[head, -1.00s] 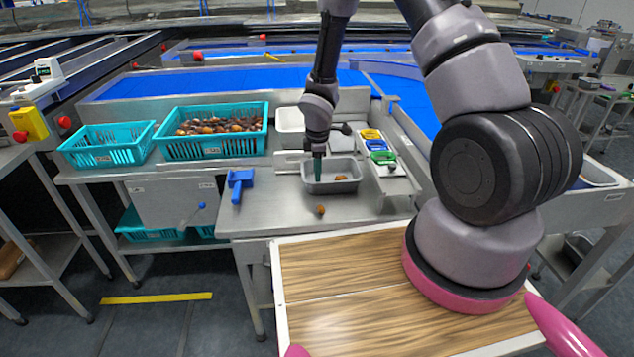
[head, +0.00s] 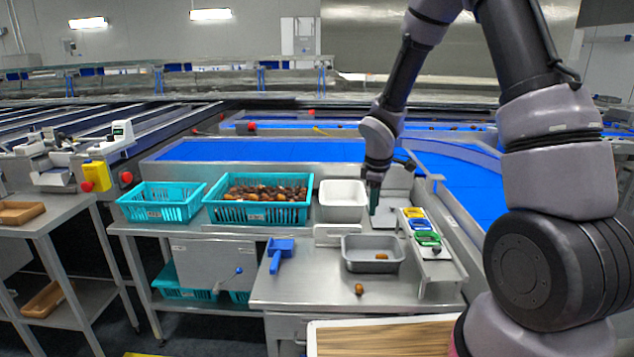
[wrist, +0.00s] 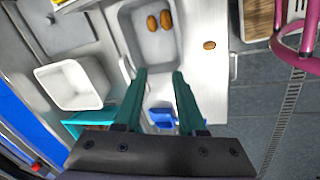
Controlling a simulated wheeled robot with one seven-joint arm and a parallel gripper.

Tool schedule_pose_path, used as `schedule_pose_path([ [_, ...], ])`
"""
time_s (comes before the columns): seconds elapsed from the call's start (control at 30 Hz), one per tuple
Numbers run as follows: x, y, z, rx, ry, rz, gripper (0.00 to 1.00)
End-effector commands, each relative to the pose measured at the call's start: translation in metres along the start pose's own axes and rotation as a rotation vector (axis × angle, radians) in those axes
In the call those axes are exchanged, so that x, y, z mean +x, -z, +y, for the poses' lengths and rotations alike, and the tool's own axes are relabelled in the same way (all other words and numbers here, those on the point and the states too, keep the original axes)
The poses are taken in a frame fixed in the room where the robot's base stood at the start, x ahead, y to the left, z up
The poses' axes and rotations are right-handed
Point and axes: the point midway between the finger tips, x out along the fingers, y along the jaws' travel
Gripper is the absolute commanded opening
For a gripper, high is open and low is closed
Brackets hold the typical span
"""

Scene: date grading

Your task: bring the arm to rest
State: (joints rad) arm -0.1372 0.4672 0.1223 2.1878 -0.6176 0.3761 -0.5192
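My gripper (head: 374,208) hangs fingers-down at the end of my bent arm, behind the grey tray and just right of the white tub in the head view. In the wrist view its two teal fingers (wrist: 158,72) are spread apart with nothing between them. The grey tray (head: 352,262) stands on the steel bench, apart from the fingers. In the wrist view the tray (wrist: 128,30) holds two brown dates (wrist: 159,20). One loose date (head: 359,288) lies on the bench in front of the tray.
A white tub (head: 342,214), a teal crate of dates (head: 258,215) and an empty-looking teal crate (head: 160,214) stand at the back left. A blue scoop (head: 280,252) lies left of the tray. A rack with yellow, blue and green pieces (head: 437,270) stands right.

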Motion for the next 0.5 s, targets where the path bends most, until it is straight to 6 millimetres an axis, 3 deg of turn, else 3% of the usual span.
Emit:
schedule_pose_path([
  [0.03,-0.03,-0.008,0.009,0.084,-0.03,0.008,0.4],
  [0.23,-0.127,-0.044,0.015,0.44,-0.092,0.049,0.4],
  [0.5,-0.236,-0.091,-0.016,0.905,-0.108,0.177,0.4],
])
